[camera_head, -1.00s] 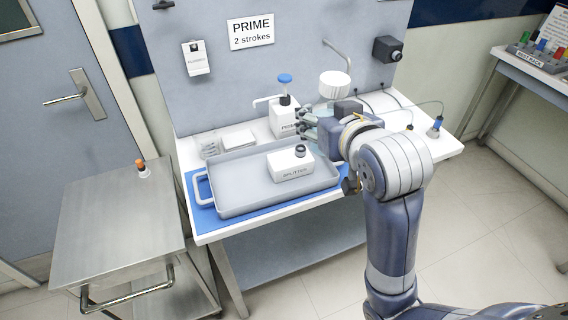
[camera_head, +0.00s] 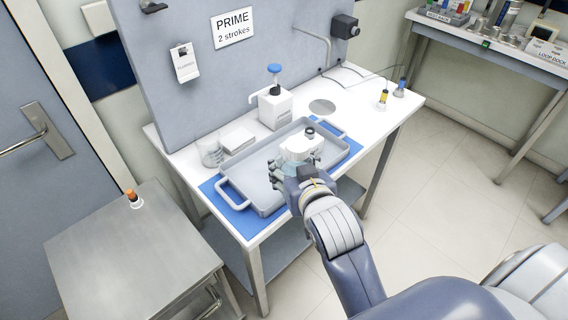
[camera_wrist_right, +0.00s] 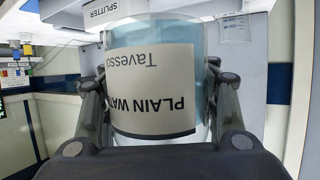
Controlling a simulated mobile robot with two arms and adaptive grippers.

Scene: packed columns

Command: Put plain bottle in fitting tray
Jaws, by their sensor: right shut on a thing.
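My right gripper (camera_head: 287,172) is shut on the plain bottle (camera_wrist_right: 150,80), a clear, bluish bottle with a white label reading "PLAIN WA…". The label reads upside down in the right wrist view, with a finger on either side. In the head view the bottle's white top (camera_head: 293,151) shows just past my fingers, over the grey tray (camera_head: 249,196). I cannot tell whether the bottle touches the tray. The white splitter box (camera_wrist_right: 104,12), partly hidden behind the bottle, has a dark knob (camera_head: 310,132). My left gripper is not in view.
The tray lies on a blue mat (camera_head: 235,216) on the white bench. A white pump bottle (camera_head: 275,107) with a blue top stands behind it. A grey disc (camera_head: 322,106) and small vials (camera_head: 383,97) are to the right. A metal cart (camera_head: 130,255) is at left.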

